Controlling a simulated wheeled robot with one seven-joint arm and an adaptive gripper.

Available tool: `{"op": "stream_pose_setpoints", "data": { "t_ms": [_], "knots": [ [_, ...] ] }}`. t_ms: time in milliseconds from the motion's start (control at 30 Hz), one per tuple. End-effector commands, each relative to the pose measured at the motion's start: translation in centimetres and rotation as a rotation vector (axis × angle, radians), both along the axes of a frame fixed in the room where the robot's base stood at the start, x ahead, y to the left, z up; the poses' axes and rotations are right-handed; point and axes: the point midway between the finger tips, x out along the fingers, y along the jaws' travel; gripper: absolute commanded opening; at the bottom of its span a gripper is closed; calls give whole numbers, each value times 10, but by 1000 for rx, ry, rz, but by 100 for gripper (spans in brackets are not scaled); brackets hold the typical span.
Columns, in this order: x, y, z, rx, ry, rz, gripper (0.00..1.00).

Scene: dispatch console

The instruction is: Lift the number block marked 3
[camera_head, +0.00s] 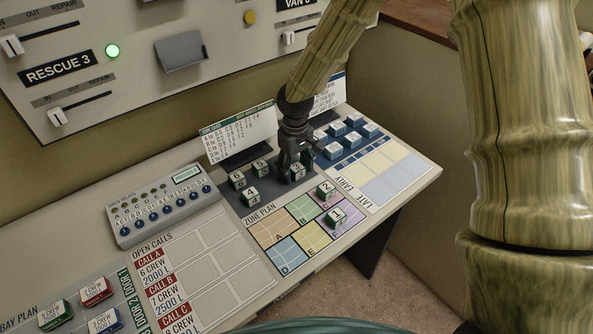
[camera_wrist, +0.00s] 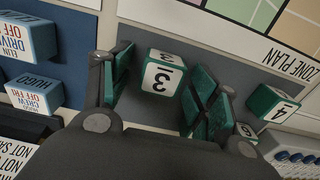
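The block marked 3 (camera_wrist: 162,82) is white with green sides. In the wrist view it stands between the two green-padded fingers of my gripper (camera_wrist: 160,72). A gap shows between the block and the left finger; the right finger is close to it, and I cannot tell whether they touch. My gripper is open around the block. In the head view my gripper (camera_head: 297,158) points down over the dark strip at the back of the console, and the block 3 (camera_head: 297,173) shows partly below it.
The block marked 4 (camera_head: 250,198) and other number blocks (camera_head: 237,180) stand left of my gripper. Blocks 2 (camera_head: 326,190) and 1 (camera_head: 336,216) stand on the zone plan (camera_head: 284,260). Blue-sided crew blocks (camera_head: 333,151) stand close on the right. A tilted card (camera_head: 238,132) is behind.

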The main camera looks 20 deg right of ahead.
Motion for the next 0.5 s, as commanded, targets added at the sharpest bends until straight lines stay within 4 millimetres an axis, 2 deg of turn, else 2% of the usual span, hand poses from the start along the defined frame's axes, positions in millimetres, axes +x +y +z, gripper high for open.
{"op": "stream_pose_setpoints", "data": {
  "t_ms": [33, 233, 500],
  "knots": [
    [0, 0, 0, 0, 0, 0, 52],
    [0, 0, 0, 0, 0, 0, 17],
    [0, 0, 0, 0, 0, 0, 17]
  ]
}}
